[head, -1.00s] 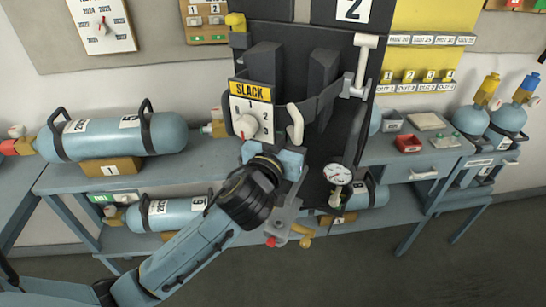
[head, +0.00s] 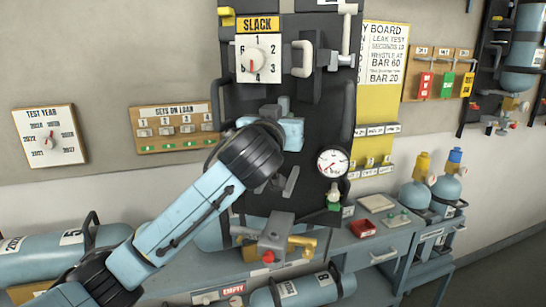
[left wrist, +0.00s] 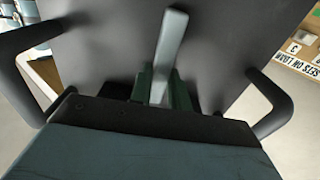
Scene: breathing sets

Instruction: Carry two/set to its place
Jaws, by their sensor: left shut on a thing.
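The breathing set is a tall black backplate (head: 235,100) with black straps. It carries a yellow SLACK plate (head: 258,25) over a white numbered dial (head: 258,58), a white round gauge (head: 332,163) at lower right, and a grey valve block (head: 270,240) with a red knob below. It looks roughly upright in the head view, in front of the bench and wall; its top is cut off. My left gripper (head: 283,122) is shut on the set near its middle. The left wrist view shows the dark plate (left wrist: 110,45) close up, with the fingers (left wrist: 160,88) against it. My right gripper is out of view.
A blue-grey bench (head: 380,270) with cylinders stands below and behind the set. Two upright cylinders (head: 445,188) stand at right. Wall boards show TEST YEAR (head: 50,140) and SETS ON LOAN (head: 175,126). Another set (head: 520,60) hangs at far right. Floor at lower right is clear.

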